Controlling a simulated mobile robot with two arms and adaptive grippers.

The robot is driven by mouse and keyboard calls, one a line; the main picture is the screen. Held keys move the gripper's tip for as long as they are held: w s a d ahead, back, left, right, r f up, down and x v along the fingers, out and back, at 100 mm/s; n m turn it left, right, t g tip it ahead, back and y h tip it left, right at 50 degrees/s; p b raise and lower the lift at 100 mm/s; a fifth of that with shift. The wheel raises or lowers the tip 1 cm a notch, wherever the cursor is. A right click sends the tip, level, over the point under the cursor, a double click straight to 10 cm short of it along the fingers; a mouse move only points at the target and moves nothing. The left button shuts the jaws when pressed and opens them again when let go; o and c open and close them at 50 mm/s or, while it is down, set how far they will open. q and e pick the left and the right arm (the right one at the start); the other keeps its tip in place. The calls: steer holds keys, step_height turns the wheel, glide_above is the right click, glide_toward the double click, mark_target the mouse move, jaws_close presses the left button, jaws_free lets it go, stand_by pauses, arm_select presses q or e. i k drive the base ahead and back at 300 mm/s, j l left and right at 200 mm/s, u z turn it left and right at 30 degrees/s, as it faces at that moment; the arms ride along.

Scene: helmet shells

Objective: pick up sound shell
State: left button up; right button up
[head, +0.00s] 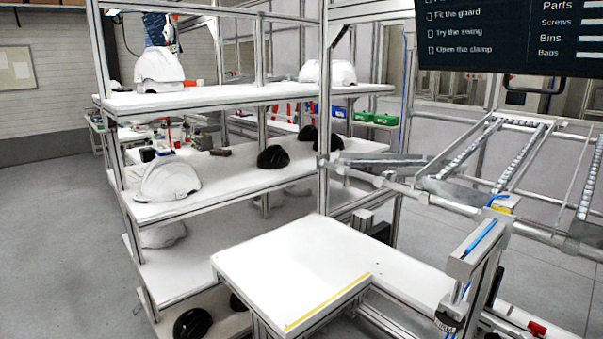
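Several white helmet shells sit on a white shelf rack. One white shell (159,70) is at the left of the top shelf, and another white shell (328,73) is at its right. A third white shell (167,179) sits at the left of the middle shelf. A further white shell (163,235) is partly hidden under that shelf. I cannot tell from here which shell is sound. Neither of my grippers is in view.
Black domed objects lie on the middle shelf (273,157) and the bottom shelf (192,324). A white worktable (290,262) with a yellow strip is clear in front. A metal frame with roller rails (480,150) stands right. Open floor lies left.

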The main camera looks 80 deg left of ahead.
mark_target(170, 178)
steer(key=u, duration=3.6)
steer(key=i+j+z, duration=0.2)
steer(key=i, duration=0.3)
steer(key=i+j+z, duration=0.2)
steer(key=i+j, duration=0.15)
steer(key=i, duration=0.1)
